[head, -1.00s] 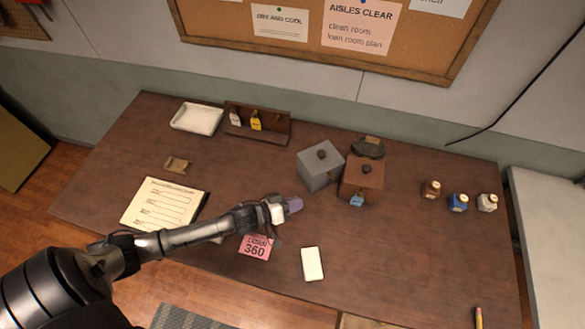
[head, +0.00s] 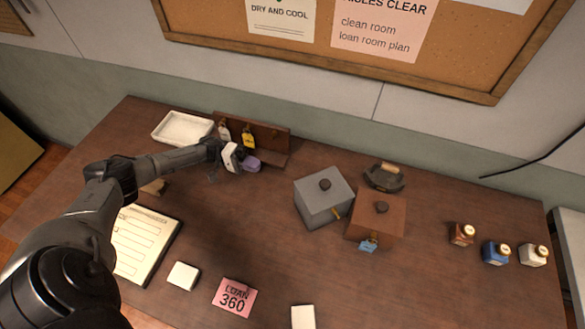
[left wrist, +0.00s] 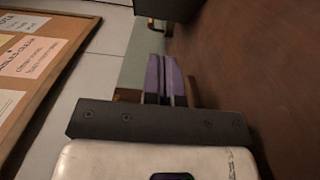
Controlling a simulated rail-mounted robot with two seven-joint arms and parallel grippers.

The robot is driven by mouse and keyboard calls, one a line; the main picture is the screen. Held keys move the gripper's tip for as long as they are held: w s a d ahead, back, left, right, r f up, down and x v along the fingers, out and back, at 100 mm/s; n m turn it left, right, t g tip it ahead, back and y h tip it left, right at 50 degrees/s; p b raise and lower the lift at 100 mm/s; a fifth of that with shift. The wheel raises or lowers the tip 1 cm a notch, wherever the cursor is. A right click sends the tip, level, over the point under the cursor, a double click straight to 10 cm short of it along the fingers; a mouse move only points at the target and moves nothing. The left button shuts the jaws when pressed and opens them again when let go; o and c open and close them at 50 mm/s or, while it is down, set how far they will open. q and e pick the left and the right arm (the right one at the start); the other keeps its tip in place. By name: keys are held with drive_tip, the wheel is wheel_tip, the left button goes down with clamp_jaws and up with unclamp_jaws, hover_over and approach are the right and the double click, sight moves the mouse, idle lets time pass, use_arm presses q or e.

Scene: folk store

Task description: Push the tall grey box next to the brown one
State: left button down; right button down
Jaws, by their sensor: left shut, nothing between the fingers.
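The grey box (head: 318,207), with a dark round knob on its lid, stands on the table right of centre in the head view. The brown box (head: 374,224), with a similar knob and a blue tag (head: 368,246), stands just right of it and slightly nearer. The grey box is turned at an angle to it; I cannot tell whether their corners touch. My left gripper (head: 251,163) is shut and empty, left of and behind the grey box, apart from it. Its purple fingers (left wrist: 165,80) lie together in the left wrist view. My right gripper is not in view.
A wooden rack (head: 270,134) with small tagged items stands close behind my left gripper, beside a white tray (head: 182,128). A dark dish (head: 384,179) sits behind the boxes. Several bottles (head: 496,252) stand at right. The table before the boxes is mostly clear.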

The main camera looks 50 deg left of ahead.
use_arm(q)
drive_tip(key=shift+w, duration=0.2)
drive_tip(key=shift+w+d, duration=0.2)
drive_tip(key=shift+d, duration=0.05)
drive_tip(key=p+x, duration=0.1)
drive_tip(key=x, duration=0.8)
drive_tip(key=shift+s+d, duration=0.1)
drive_tip(key=shift+s, duration=0.1)
drive_tip(key=shift+s+d+p, duration=0.2)
drive_tip(key=shift+d+p, duration=0.05)
drive_tip(key=shift+d, duration=0.25)
drive_tip(key=shift+s+d+p, duration=0.15)
drive_tip(key=shift+d+p, duration=0.1)
drive_tip(key=shift+d, duration=0.3)
drive_tip(key=shift+s+d+f, duration=0.1)
drive_tip(key=shift+s+d, duration=0.2)
drive_tip(key=shift+d, duration=0.55)
